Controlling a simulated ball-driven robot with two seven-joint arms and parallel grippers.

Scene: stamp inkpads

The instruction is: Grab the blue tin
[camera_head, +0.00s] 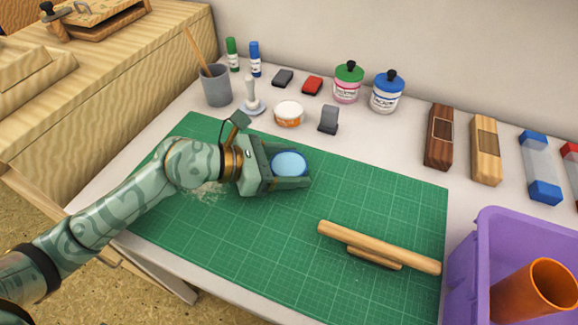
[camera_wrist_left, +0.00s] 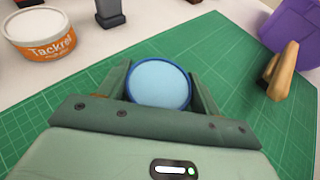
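The blue tin (camera_head: 288,163) is a low round tin with a pale blue top and a darker blue rim. It sits on the green cutting mat (camera_head: 350,195), left of its middle. My left gripper (camera_head: 303,168) is low over the mat with one finger on each side of the tin. In the left wrist view the tin (camera_wrist_left: 159,83) fills most of the gap between the fingers. Whether the fingers press on it or stand just clear of it cannot be told. My right gripper is in neither view.
An orange and white tin (camera_head: 288,115), a grey stamp (camera_head: 328,120) and a white-handled stamp (camera_head: 252,97) stand behind the mat. A wooden tool (camera_head: 379,247) lies front right. A purple crate (camera_head: 510,232) with an orange cup (camera_head: 533,288) is at the right.

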